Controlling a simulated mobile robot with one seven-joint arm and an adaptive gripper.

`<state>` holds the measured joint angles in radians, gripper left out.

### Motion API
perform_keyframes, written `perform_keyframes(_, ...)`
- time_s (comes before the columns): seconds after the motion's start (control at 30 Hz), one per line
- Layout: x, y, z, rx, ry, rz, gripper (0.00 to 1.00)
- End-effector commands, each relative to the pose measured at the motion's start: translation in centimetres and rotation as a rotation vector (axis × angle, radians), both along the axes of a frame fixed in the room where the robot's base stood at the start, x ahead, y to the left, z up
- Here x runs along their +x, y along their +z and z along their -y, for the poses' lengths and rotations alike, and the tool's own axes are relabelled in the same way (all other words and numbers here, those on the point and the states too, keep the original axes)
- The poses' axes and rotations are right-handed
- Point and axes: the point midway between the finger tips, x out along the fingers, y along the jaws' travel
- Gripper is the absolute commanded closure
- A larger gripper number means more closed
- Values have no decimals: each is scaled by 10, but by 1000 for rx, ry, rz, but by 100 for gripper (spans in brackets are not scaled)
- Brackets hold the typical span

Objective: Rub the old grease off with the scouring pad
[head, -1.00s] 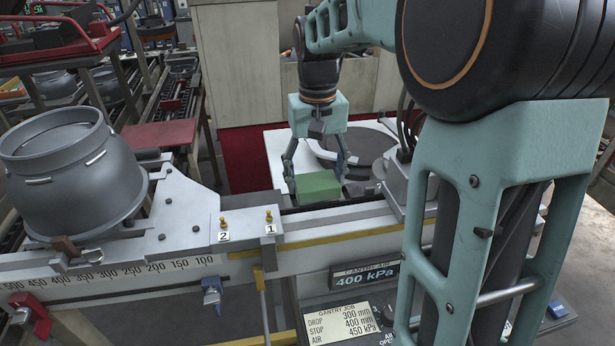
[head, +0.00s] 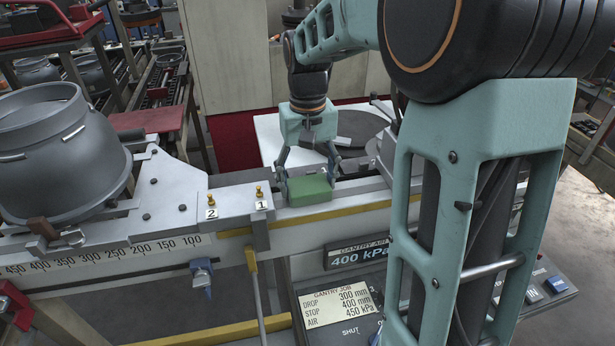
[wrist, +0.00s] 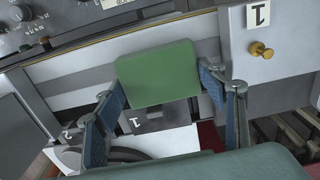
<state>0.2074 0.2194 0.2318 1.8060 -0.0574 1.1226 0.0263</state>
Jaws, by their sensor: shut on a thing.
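The green scouring pad (head: 311,190) is a block between the two fingers of my gripper (head: 308,182), which is shut on it. In the head view the pad is over the rail (head: 345,207), just right of the plate marked 1. I cannot tell whether it touches the rail. In the wrist view the pad (wrist: 158,73) sits between the blue fingertips of my gripper (wrist: 157,83), with the pale rail behind it. I cannot make out any old grease; the surface under the pad is hidden.
A large grey metal vessel (head: 60,150) stands on the left of the rail. Brass knobs marked 1 (head: 260,192) and 2 (head: 211,200) are close to the pad's left. A control panel (head: 350,312) is in front. A round dark disc (head: 358,127) lies behind.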

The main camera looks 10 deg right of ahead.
Motion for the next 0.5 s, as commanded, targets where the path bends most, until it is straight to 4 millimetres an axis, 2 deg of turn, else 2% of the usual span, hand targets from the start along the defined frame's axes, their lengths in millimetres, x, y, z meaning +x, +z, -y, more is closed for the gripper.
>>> perform_keyframes(0.13, -7, -3, -3, 1, -2, 2, 62)
perform_keyframes(0.27, -2, 2, 0, 2, 1, -1, 62)
perform_keyframes(0.4, -1, 29, -1, 2, 1, 3, 62)
perform_keyframes(0.5, -1, 36, -1, 2, 1, 1, 62)
